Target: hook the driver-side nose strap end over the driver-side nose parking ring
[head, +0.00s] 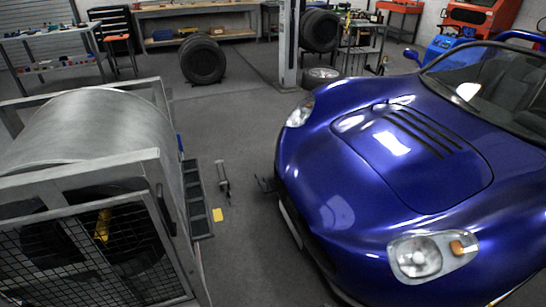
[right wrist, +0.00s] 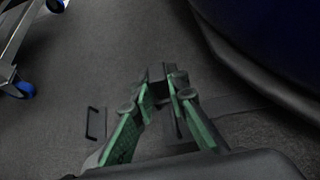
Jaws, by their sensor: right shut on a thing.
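My right gripper (right wrist: 166,92) shows in the right wrist view with its green-padded fingers closed on a small dark piece (right wrist: 157,71). I take the piece to be the strap end, but its shape is hard to read in the dim light. It is above the grey floor, beside the car's lower edge. A thin black bracket (right wrist: 96,122) lies left of the gripper; I cannot tell if it is the parking ring. In the head view a dark fitting (head: 265,184) is by the car's nose and a grey fitting (head: 223,178) lies on the floor. My left gripper is not in view.
The blue car (head: 370,170) fills the right of the head view. The dynamometer frame (head: 150,160) with its mesh guard stands at left. Its side carries a dark slotted tray (head: 196,198). A blue caster (right wrist: 24,89) shows at left in the wrist view. Floor between is narrow.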

